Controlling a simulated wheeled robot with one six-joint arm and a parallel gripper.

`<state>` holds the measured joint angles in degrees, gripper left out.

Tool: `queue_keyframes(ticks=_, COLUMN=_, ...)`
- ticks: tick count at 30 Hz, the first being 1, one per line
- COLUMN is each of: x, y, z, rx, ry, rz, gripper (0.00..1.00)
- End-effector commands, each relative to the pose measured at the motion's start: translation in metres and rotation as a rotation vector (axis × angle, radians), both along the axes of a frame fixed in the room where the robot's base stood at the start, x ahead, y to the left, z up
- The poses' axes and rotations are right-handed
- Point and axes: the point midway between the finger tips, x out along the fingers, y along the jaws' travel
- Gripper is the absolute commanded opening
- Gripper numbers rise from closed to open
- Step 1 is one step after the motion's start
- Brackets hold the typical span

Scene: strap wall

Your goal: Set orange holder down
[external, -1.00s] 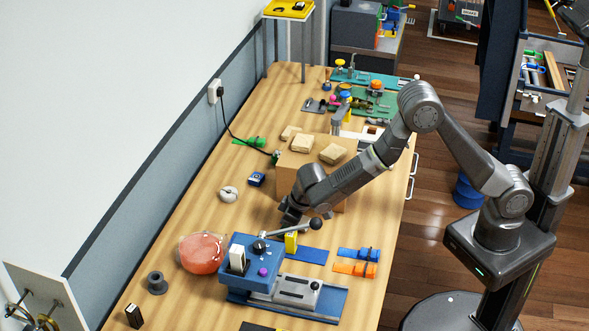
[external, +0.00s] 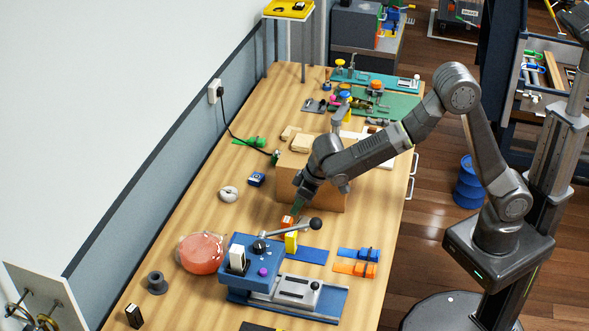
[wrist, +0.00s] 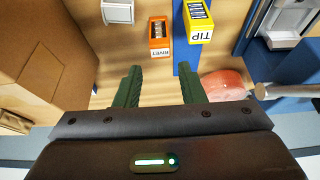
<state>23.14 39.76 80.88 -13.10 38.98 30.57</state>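The orange holder (external: 288,222), labelled RIVET, stands on the wooden bench just behind the yellow TIP holder (external: 291,242). In the wrist view the orange holder (wrist: 159,48) lies ahead of the fingertips, beside the yellow holder (wrist: 200,36). My gripper (external: 298,211) is above the orange holder, close to it. In the wrist view my gripper (wrist: 160,74) has its two green fingers apart, with nothing between them. The holder's base is hard to see.
A cardboard box (external: 322,199) stands right behind the gripper. The blue lever machine (external: 252,271) is in front, its black-knobbed handle (external: 314,224) reaching near the holders. A blue strip (external: 308,254) lies beside the yellow holder. A pink bag (external: 202,252) sits to the left.

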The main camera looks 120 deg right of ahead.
Motion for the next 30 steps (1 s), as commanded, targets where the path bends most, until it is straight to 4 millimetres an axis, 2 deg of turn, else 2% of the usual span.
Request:
queue_keyframes(ticks=5, x=-0.003, y=0.003, z=0.009, rx=0.000, ry=0.000, rz=0.001, gripper=0.38)
queue_keyframes(ticks=20, x=-0.003, y=0.003, z=0.013, rx=0.000, ry=0.000, rz=0.000, gripper=0.38)
queue_keyframes(ticks=23, x=-0.003, y=0.003, z=0.028, rx=-0.001, ry=-0.003, rz=0.000, gripper=0.38)
queue_keyframes(ticks=27, x=-0.002, y=0.003, z=0.066, rx=-0.003, ry=-0.007, rz=0.000, gripper=0.38)
queue_keyframes(ticks=30, x=0.007, y=0.014, z=0.050, rx=0.057, ry=-0.115, rz=-0.087, gripper=0.38)
